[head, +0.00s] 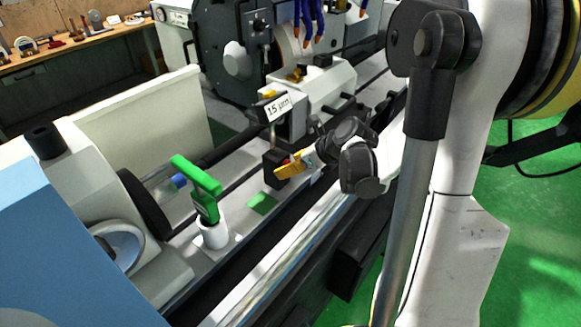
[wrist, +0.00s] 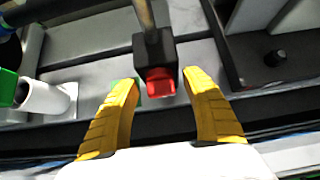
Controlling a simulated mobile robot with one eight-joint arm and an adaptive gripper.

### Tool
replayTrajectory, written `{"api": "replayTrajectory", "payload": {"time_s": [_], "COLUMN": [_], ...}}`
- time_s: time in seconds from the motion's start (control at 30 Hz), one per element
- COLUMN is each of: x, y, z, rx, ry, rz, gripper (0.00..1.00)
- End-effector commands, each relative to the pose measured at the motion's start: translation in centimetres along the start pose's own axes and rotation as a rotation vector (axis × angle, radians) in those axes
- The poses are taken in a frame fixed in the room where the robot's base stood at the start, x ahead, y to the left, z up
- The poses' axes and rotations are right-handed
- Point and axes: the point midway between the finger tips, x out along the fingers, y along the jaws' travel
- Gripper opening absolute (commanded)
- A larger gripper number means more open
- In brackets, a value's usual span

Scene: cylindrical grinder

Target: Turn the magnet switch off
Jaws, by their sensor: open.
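The magnet switch is a red knob (wrist: 160,82) on a black block (wrist: 154,50), with a metal rod rising from the block. In the head view the black block (head: 272,166) stands on the machine bed under a "15 µm" sign (head: 277,107); the knob is mostly hidden there by my fingers. My gripper (head: 286,169) is beside the block. In the wrist view my gripper (wrist: 158,84) is open, with one yellow finger on each side of the red knob. Gaps show between both fingers and the knob; I cannot tell whether the tips reach past its face.
A green handle (head: 197,175) on a white cylinder (head: 213,236) stands on the bed to the left. A black-edged tray (wrist: 268,75) lies right of the block in the wrist view. A long metal rail (head: 292,254) runs along the front.

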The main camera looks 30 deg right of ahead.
Motion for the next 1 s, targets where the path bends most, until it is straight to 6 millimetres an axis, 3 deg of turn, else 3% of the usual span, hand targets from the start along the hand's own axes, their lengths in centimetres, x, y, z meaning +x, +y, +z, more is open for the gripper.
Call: {"api": "replayTrajectory", "payload": {"time_s": [0.2, 0.37, 0.4, 1.0], "x": [0.0, -0.02, -0.02, 0.09], "y": [0.0, 0.0, 0.0, 0.32], "z": [0.01, 0.01, 0.01, -0.09], "rx": [0.0, 0.0, 0.0, -0.086], "ry": [0.0, 0.0, 0.0, 0.0], "rz": [0.0, 0.0, 0.0, -0.083], "gripper": [0.56, 0.09, 0.03, 0.03]}}
